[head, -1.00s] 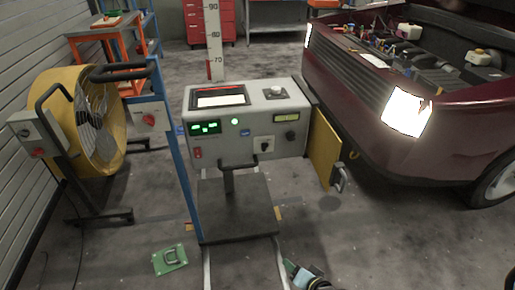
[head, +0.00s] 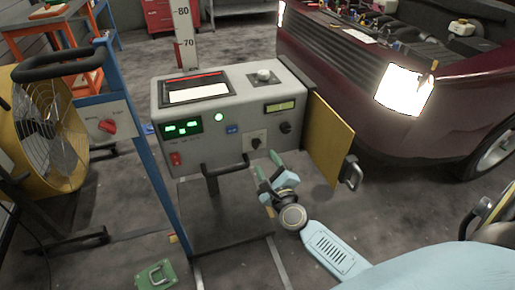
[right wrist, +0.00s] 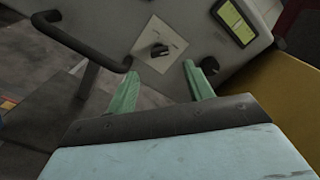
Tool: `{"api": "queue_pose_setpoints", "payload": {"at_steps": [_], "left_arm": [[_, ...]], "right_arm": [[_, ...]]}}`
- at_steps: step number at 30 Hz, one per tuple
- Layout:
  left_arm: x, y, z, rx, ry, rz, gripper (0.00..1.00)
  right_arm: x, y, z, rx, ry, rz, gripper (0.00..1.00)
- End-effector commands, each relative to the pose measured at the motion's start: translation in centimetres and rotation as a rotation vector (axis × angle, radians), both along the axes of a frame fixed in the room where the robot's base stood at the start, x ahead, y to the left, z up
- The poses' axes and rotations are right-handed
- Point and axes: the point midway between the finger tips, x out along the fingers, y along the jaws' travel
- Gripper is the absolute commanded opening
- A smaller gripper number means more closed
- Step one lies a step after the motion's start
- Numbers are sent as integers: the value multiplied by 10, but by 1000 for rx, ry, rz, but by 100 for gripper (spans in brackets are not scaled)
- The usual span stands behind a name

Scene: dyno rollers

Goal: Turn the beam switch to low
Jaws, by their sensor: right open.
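The grey headlight tester (head: 215,130) stands in the middle of the head view. A black rotary switch (head: 256,142) on a pale square plate sits low on its front. It looks like the beam switch, but its labels are too small to read. In the right wrist view the same switch (right wrist: 159,50) is just beyond and between the fingertips, unobstructed. My right gripper (head: 268,167) is open and empty, below and slightly right of the switch, apart from it. Its green fingers (right wrist: 160,74) point toward the panel. My left gripper is not in view.
A round black knob (head: 286,127) is right of the switch. A black handle (head: 225,178) juts out at lower left. A yellow panel (head: 328,143) stands open at right, beside the car (head: 440,120). A red switch (head: 107,127) is on the blue stand at left.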

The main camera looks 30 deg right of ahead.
Motion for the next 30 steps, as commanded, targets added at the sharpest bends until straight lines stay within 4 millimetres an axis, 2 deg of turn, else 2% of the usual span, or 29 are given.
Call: {"api": "queue_pose_setpoints", "payload": {"at_steps": [1,6,8,12,18,25,26,30], "left_arm": [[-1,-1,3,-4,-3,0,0],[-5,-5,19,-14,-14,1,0],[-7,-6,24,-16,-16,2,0],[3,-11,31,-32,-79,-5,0],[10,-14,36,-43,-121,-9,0],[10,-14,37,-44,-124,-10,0],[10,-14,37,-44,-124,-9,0],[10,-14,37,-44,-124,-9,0]], "right_arm": [[12,-3,0,-2,-4,-1,52],[45,-11,-1,-2,-3,0,52],[54,-13,0,-3,-2,0,52],[70,-16,-1,-3,0,1,52],[79,-19,-1,-3,1,1,52],[79,-19,0,-3,1,1,52],[79,-19,0,-3,1,1,50],[79,-19,0,-3,1,1,32]]}}
